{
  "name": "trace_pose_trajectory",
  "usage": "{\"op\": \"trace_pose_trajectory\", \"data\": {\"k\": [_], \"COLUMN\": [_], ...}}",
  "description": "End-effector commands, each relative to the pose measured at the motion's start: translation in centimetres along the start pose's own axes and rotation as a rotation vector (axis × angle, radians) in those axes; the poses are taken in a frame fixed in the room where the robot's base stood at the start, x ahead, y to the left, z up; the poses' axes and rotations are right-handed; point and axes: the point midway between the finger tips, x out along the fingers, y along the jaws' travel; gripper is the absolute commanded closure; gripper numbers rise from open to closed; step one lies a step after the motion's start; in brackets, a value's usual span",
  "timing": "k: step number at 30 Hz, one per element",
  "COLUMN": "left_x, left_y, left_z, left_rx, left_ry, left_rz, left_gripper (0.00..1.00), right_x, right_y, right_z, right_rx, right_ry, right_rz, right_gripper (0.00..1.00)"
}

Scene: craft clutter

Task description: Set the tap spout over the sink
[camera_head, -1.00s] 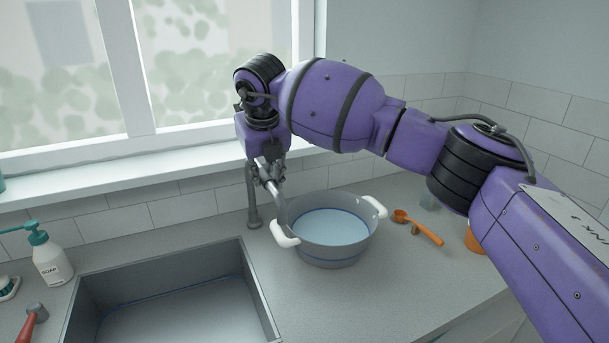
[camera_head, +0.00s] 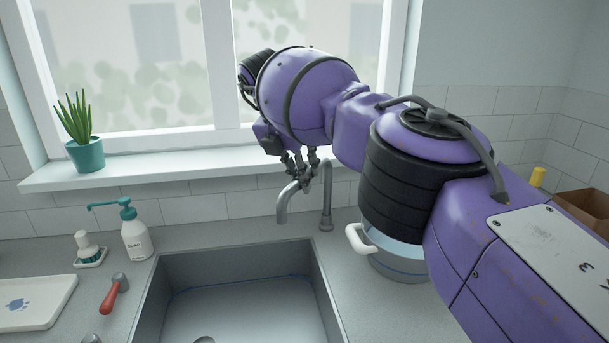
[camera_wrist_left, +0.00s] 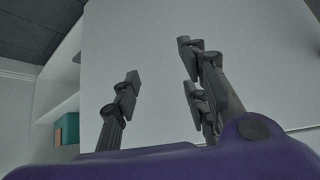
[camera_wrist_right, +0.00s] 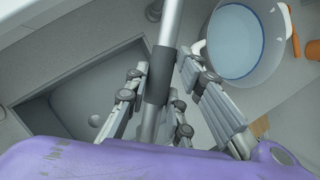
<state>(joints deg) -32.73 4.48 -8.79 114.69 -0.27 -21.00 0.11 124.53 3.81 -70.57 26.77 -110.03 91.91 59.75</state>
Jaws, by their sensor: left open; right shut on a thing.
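The grey metal tap spout (camera_head: 284,206) curves down with its open end above the back right part of the sink (camera_head: 318,268). Its upright post (camera_head: 326,205) stands behind the sink's right corner. My right gripper (camera_head: 302,172) is shut on the spout from above. In the right wrist view the fingers (camera_wrist_right: 162,80) close around a dark sleeve on the spout (camera_wrist_right: 170,25), beside the sink (camera_wrist_right: 62,103); its far end is partly hidden by the gripper. My left gripper (camera_wrist_left: 160,62) is open and empty in the left wrist view, facing a pale panel, and out of the head view.
A grey pot (camera_head: 400,262) with white handles and water stands right of the sink, partly behind my right arm. A soap bottle (camera_head: 136,236), a small brush (camera_head: 88,248), a red-handled tool (camera_head: 114,293) and a white tray (camera_head: 32,302) lie left. A plant (camera_head: 80,130) stands on the sill.

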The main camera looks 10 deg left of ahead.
Motion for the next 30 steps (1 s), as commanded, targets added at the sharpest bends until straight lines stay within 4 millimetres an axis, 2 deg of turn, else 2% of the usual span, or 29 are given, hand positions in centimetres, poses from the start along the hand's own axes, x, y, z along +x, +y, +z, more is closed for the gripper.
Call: {"op": "trace_pose_trajectory", "data": {"k": [19,20,23,30], "left_x": [0.4,0.4,0.3,0.0], "left_y": [0.3,0.3,0.2,0.1], "left_z": [0.0,0.1,0.3,0.9], "left_rx": [0.000,0.000,0.000,-0.002], "left_ry": [0.000,-0.001,-0.005,-0.016], "left_rz": [0.005,0.005,0.004,0.001], "left_gripper": [0.60,0.60,0.60,0.60], "right_x": [-0.3,-0.3,-0.2,-0.1], "right_y": [0.2,0.2,0.2,0.1], "right_z": [0.2,0.2,0.2,0.1], "right_rx": [0.027,0.027,0.028,0.029], "right_ry": [-0.003,-0.004,-0.003,0.000], "right_rz": [-0.006,-0.006,-0.007,-0.009], "right_gripper": [1.00,0.74,0.61,0.59]}}
